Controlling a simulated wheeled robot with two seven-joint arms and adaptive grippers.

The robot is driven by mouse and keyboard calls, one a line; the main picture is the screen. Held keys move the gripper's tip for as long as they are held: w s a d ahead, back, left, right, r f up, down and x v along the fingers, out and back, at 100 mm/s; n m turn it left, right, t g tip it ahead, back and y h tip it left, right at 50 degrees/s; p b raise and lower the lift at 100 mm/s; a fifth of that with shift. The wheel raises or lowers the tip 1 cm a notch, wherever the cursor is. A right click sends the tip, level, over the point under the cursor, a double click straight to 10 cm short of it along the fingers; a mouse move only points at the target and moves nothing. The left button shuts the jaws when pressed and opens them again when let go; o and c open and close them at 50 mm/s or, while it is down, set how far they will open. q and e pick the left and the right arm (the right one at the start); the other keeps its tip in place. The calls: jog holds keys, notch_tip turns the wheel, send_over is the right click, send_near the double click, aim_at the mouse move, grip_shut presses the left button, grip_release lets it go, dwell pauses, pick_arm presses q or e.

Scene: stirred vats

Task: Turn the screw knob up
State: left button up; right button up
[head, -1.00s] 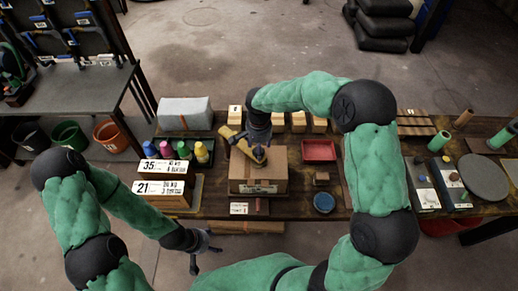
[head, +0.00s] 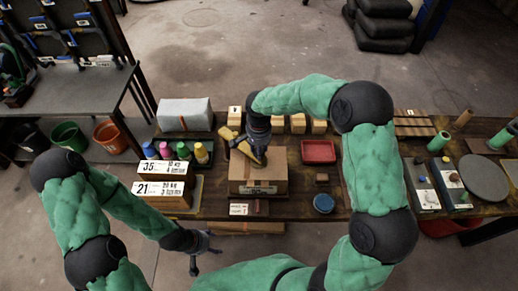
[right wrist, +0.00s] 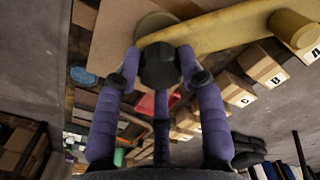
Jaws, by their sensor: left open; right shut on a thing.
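A yellow part shaped like a bar (head: 236,143) sits on top of a cardboard box (head: 245,187). It also shows in the right wrist view (right wrist: 235,28), with a round yellow end piece at the right. A dark screw knob (right wrist: 160,66) is at the bar's near end. My right gripper (head: 258,157) comes down from above, and its purple fingers (right wrist: 160,78) are shut around the knob. The knob is mostly hidden in the head view. My left gripper (head: 203,252) is open and empty, in front of the table's near edge and left of the box.
Stacked labelled boxes (head: 163,187) and coloured bottles (head: 183,151) stand left of the cardboard box. A red tray (head: 319,151) and a blue round dish (head: 324,203) lie to its right. Small boxes (head: 298,124) stand behind. A grey disc (head: 484,177) lies far right.

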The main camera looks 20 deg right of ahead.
jog(key=shift+w, duration=0.1)
jog(key=n+p, duration=0.1)
jog(key=n, duration=0.4)
jog(key=shift+a+r, duration=0.1)
jog(key=n+p, duration=0.1)
jog(key=n, duration=0.3)
jog(key=shift+w+r, duration=0.1)
jog(key=n+p, duration=0.1)
jog(key=n, duration=0.3)
jog(key=shift+a+n, duration=0.15)
jog(key=shift+n, duration=0.25)
jog(key=shift+n+p, duration=0.65)
jog(key=shift+n, duration=1.25)
jog(key=shift+w, duration=0.1)
jog(key=o, duration=1.1)
jog(key=shift+a, duration=0.1)
jog(key=shift+o, duration=0.3)
jog(key=shift+a, duration=0.1)
